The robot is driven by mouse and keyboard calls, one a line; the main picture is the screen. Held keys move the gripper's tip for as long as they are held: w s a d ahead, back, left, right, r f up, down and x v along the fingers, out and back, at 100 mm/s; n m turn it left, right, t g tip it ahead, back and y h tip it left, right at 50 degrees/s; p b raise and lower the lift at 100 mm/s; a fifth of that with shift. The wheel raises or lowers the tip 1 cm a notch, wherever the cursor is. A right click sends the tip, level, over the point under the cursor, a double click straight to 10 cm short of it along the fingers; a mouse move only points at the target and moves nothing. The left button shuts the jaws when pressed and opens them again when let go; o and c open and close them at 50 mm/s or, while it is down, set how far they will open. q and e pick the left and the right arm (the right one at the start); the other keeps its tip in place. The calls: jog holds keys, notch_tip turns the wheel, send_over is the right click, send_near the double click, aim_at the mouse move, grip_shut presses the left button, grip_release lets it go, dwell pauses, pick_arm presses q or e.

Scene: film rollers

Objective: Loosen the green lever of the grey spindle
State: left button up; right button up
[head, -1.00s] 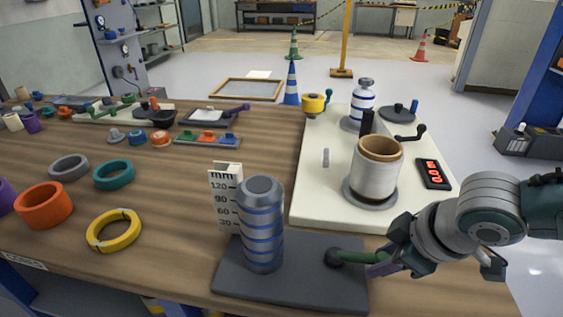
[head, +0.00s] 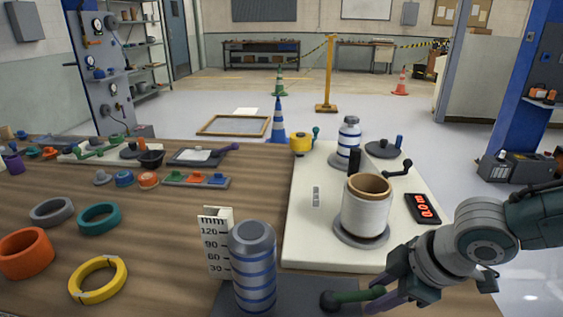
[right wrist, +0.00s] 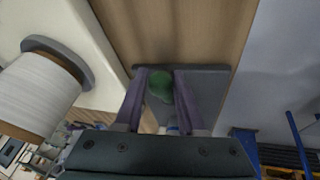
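The grey spindle (head: 253,268) with blue bands stands upright on its dark base plate (head: 224,298) at the front of the table. Its green lever (head: 352,296) points right from a dark round pivot, near the lower edge of the head view. My right gripper (head: 382,297) is at the lever's outer end. In the right wrist view the green lever end (right wrist: 160,86) sits between the two purple fingers of my right gripper (right wrist: 161,92). The fingers look apart, with narrow gaps beside the lever. My left gripper is not in view.
A white board (head: 308,240) behind the base plate holds a white film roll (head: 366,212), a red digital display (head: 422,208) and a dark crank. A scale marked mm (head: 214,243) stands beside the spindle. Rings, including a yellow one (head: 98,280), lie at the left.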

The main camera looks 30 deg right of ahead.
jog(key=o, duration=0.4)
jog(key=p+v, duration=0.3)
jog(key=v, duration=0.7)
jog(key=shift+p, duration=0.35)
jog(key=s+a+r+m+y+p, duration=0.1)
jog(key=s+a+r, duration=0.15)
jog(key=a, duration=0.65)
jog(key=s+a+r+m+p, duration=0.1)
jog(key=a+r, duration=0.2)
jog(key=a, duration=0.7)
jog(key=s+d+r+m+g+h, duration=0.1)
jog(key=s+d+r+m+h, duration=0.1)
jog(key=s+d+r+m, duration=0.3)
jog(key=shift+n, duration=0.7)
jog(key=r+p, duration=1.2)
jog(key=p, duration=0.1)
jog(key=r+p, duration=2.4)
jog(key=p, duration=0.1)
jog(key=shift+s+a+r+p, duration=0.25)
jog(key=shift+a+r+p, duration=0.1)
